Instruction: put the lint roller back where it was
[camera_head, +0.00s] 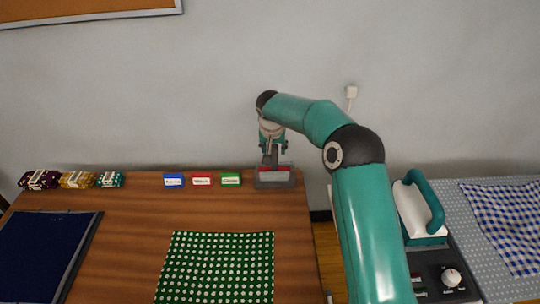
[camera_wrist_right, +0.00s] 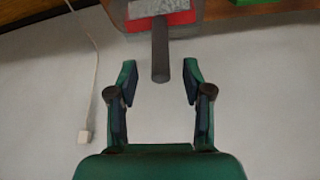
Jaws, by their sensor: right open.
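The lint roller shows in the right wrist view with a dark handle (camera_wrist_right: 160,55) and a pale grey head (camera_wrist_right: 158,7). Its head is at a grey tray with a red inside (camera_wrist_right: 133,23), and the handle points toward my gripper. In the head view the tray (camera_head: 275,184) is at the back right of the wooden table. My right gripper (camera_wrist_right: 160,76) is open, its fingertips on both sides of the handle's end, with gaps. In the head view the right gripper (camera_head: 273,148) is just above the tray and partly hides the roller. My left gripper is not in view.
Blue (camera_head: 173,180), red (camera_head: 202,180) and green (camera_head: 231,179) labels stand left of the tray. A green dotted cloth (camera_head: 218,268) lies in front. Fabric bundles (camera_head: 77,180) are at the back left. The wall is close behind.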

